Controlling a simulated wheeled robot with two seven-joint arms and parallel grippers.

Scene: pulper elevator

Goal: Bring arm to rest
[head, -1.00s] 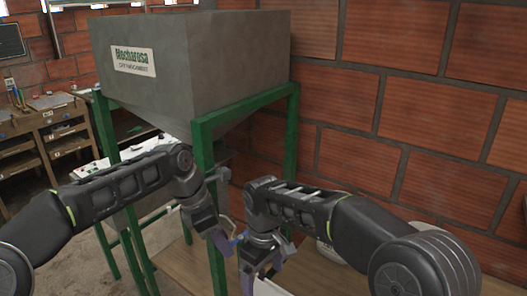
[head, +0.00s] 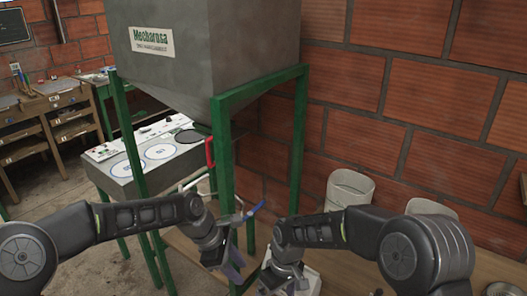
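My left arm comes in from the left, and its gripper (head: 236,266) hangs in front of the green frame leg, pointing down. Its purple-grey fingers look apart, with nothing seen between them. My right gripper (head: 268,284) is low in the middle, pointing down. Its fingertips run toward the bottom edge and are partly hidden, so its opening is unclear. The two grippers are close together but look apart.
A grey hopper (head: 205,45) stands on a green frame (head: 219,160). A red handle (head: 209,152) shows beside a front leg. Behind is a panel table (head: 120,168). Pale bins (head: 349,188) stand by the brick wall (head: 420,100) on a wooden surface (head: 185,256).

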